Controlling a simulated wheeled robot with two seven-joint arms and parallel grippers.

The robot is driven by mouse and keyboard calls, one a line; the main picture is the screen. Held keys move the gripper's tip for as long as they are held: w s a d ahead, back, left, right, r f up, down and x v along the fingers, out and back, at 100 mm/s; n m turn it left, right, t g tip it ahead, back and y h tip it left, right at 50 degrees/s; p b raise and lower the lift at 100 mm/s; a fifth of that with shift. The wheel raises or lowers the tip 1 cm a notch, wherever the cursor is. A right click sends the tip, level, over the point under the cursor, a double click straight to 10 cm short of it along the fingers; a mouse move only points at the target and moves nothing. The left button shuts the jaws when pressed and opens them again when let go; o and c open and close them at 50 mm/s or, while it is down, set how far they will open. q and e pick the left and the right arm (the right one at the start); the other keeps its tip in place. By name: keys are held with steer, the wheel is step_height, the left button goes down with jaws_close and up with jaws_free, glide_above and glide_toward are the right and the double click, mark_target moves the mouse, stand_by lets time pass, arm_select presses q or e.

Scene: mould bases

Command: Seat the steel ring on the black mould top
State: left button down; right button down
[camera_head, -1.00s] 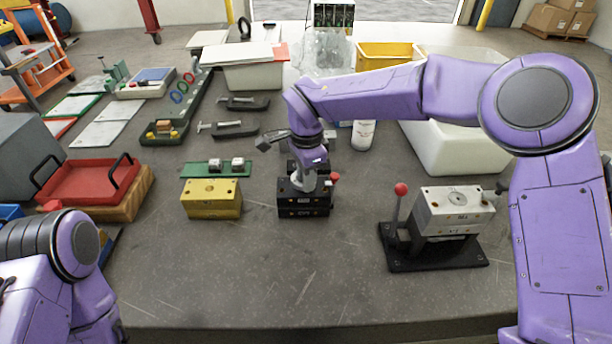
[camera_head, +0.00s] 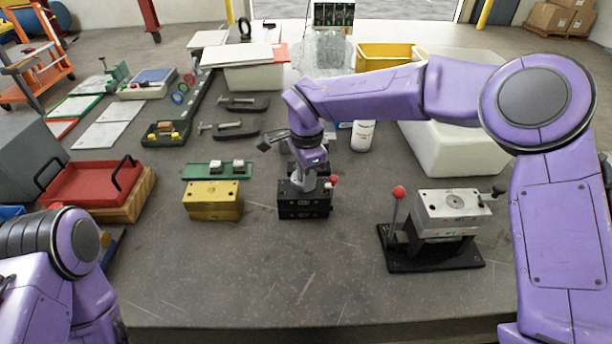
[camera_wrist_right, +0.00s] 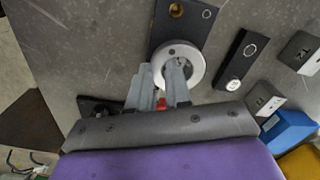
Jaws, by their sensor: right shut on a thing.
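The black mould top (camera_head: 304,199) is a dark block near the table's middle, and it also shows in the right wrist view (camera_wrist_right: 206,17). My right gripper (camera_head: 310,181) is low over it. In the right wrist view the light grey steel ring (camera_wrist_right: 194,66) lies over the black top. My right gripper's fingers (camera_wrist_right: 159,68) are shut on the ring's wall, one inside its hole and one outside. I cannot tell whether the ring touches the top. In the head view the ring is mostly hidden by the gripper. My left arm shows at the left, its gripper out of view.
A yellow block (camera_head: 212,203) stands left of the black mould. A steel block on a black stand (camera_head: 434,258) with a red-knobbed lever (camera_head: 398,193) is at the right. A green tray (camera_head: 200,172) with small parts lies behind the yellow block. The front table is clear.

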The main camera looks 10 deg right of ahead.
stand_by(0.3)
steer(key=shift+p, duration=0.4)
stand_by(0.5)
steer(key=shift+p, duration=0.4)
steer(key=shift+f+b, duration=0.3)
steer(key=shift+f, duration=0.35)
stand_by(0.6)
steer(key=shift+s+r, duration=0.1)
steer(key=shift+r+p, duration=0.6)
steer(key=shift+p, duration=0.3)
steer(key=shift+f, duration=0.65)
stand_by(0.6)
